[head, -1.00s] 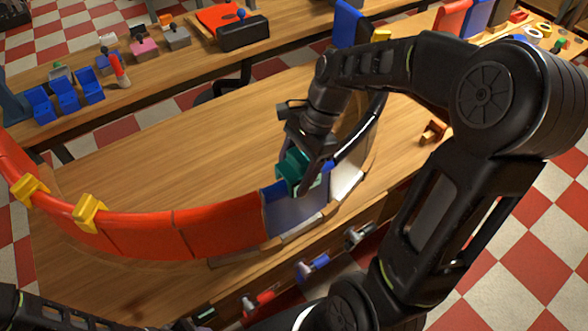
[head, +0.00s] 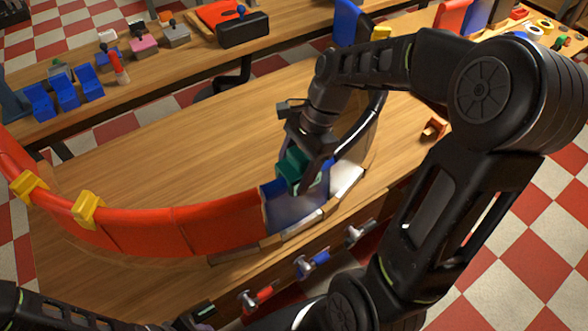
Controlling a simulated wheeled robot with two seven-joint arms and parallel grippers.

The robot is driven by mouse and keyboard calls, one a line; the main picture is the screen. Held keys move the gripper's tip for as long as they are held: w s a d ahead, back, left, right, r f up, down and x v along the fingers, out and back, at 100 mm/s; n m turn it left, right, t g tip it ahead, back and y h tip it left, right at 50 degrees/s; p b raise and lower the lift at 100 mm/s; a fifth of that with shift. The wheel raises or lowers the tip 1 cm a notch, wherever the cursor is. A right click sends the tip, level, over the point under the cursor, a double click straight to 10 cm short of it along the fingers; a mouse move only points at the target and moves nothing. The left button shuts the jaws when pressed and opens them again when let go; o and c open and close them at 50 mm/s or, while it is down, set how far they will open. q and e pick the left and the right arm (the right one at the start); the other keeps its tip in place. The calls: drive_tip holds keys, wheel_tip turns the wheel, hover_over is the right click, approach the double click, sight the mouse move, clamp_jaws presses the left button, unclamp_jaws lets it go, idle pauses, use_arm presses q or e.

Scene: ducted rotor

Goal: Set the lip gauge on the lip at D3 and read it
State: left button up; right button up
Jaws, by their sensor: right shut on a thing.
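My right gripper (head: 303,170) is shut on a teal block-like piece (head: 291,168), which I take to be the lip gauge. The gripper and wrist hide part of it. It is at the curved duct wall, by the upper edge of the blue-edged section (head: 285,208). I cannot tell whether it touches the lip, and no reading or D3 mark is legible. The duct's red lip (head: 150,228) curves away to the left. My left arm shows only as dark links along the bottom left; its gripper is not in view.
Two yellow clips (head: 88,209) (head: 28,187) sit on the red lip. An orange-brown piece (head: 434,128) lies right of the duct. The wooden table inside the ring is clear.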

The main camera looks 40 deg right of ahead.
sight(302, 153)
drive_tip(key=o, duration=1.6)
drive_tip(key=shift+c, duration=0.2)
drive_tip(key=v, duration=0.7)
drive_tip(key=shift+d+r, duration=0.15)
drive_tip(key=shift+r, duration=0.25)
